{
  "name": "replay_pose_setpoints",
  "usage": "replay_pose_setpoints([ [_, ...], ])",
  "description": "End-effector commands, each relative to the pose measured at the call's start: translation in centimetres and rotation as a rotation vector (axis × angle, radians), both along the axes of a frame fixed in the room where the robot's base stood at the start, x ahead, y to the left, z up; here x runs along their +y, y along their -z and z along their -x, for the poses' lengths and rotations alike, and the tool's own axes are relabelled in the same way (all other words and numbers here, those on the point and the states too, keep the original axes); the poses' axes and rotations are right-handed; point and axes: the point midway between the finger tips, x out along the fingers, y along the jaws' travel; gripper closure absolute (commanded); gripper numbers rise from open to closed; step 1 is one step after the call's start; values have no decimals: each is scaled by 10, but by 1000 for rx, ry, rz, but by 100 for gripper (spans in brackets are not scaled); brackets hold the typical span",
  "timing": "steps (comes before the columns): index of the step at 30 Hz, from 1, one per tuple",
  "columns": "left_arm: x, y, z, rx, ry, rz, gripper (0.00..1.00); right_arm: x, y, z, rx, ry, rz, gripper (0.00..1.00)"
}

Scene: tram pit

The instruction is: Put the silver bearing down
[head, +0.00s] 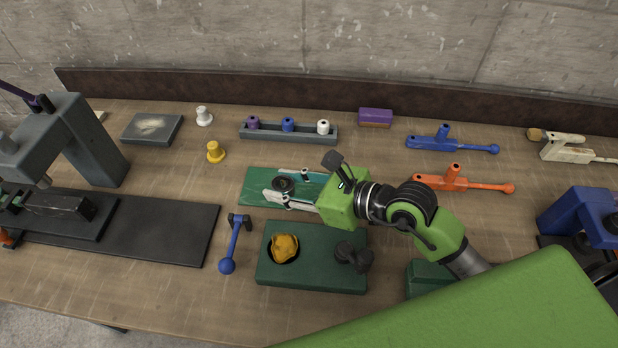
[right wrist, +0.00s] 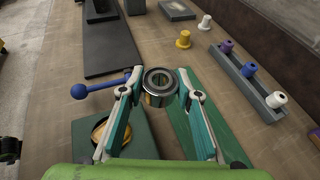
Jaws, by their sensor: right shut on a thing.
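The silver bearing (right wrist: 160,82) is a ring with a bright metal wall and a dark bore. It sits between the fingertips of my right gripper (right wrist: 160,90), which is shut on it. In the head view the bearing (head: 283,184) looks dark, and my right gripper (head: 284,189) holds it over the flat green mat (head: 257,192). The ring is about level. Its height above the mat is hard to tell. The wrist view also shows the green mat (right wrist: 205,125), to the right of and below the bearing. My left gripper is not in view.
A green block (head: 310,283) with a yellow piece (head: 285,247) and a black knob is in front. A blue-handled lever (head: 233,245) lies left of it. A grey rack (head: 290,134) with spools stands behind. A grey press (head: 88,140) and black plate (head: 175,232) are left.

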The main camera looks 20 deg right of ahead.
Motion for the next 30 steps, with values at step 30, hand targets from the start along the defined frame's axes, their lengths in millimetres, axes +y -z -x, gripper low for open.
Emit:
replay_pose_setpoints([
  [30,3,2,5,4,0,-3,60,-83,111,-62,-4,2,-1,94],
])
